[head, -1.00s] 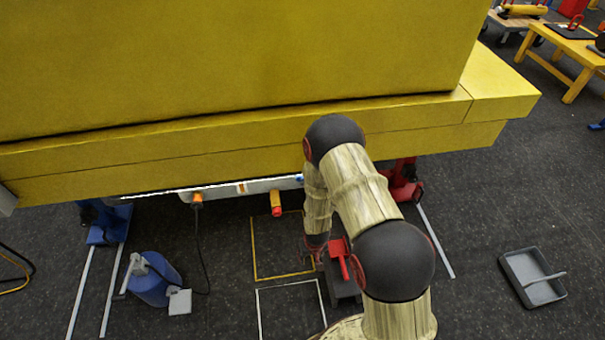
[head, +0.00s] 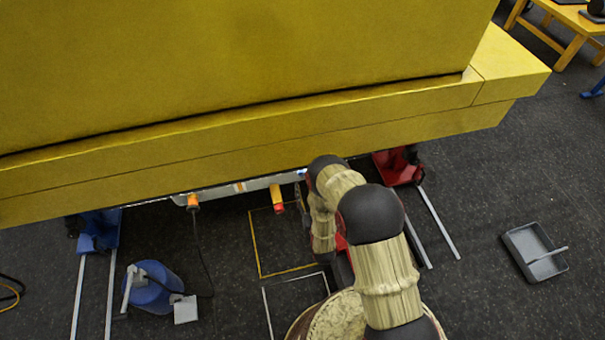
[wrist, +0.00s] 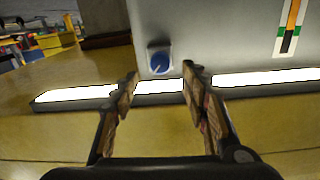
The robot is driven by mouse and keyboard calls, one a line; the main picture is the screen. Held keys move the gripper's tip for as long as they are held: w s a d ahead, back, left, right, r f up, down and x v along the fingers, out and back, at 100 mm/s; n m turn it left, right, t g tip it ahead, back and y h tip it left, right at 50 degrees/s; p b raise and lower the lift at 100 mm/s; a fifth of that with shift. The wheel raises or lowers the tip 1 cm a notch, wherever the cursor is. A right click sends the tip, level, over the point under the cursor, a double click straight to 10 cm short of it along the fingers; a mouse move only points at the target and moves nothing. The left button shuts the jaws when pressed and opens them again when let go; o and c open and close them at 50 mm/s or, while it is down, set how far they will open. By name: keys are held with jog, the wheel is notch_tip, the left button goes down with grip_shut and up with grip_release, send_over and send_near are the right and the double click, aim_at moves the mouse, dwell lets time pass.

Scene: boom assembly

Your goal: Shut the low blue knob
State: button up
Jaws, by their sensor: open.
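The blue knob (wrist: 160,62) shows in the wrist view, on a small pale plate on a grey panel. A pale line on the knob's face runs at a slant. My gripper (wrist: 160,84) is open and empty, its two fingers standing to the left and right below the knob in the picture. The knob lies beyond the fingertips, roughly midway between them; the gap in depth is hard to tell. In the head view a small blue spot (head: 301,172) shows under the yellow boom's edge beside my arm; my gripper is hidden there.
The big yellow boom (head: 250,130) overhangs the work area. A bright light strip (wrist: 255,79) runs below the knob. An orange-red fitting (head: 277,198) hangs nearby. A blue canister (head: 153,288), red stand (head: 400,165) and grey tray (head: 534,251) stand on the floor.

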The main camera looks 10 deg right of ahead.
aim_at(301, 171)
jog(key=w+b, duration=0.2)
jog(key=w, duration=0.5)
jog(key=shift+w+b, duration=0.35)
jog(key=shift+w, duration=0.05)
jog(key=shift+d+r, duration=0.1)
jog(key=c, duration=0.3)
jog(key=c, duration=0.8)
jog(key=shift+c, duration=0.3)
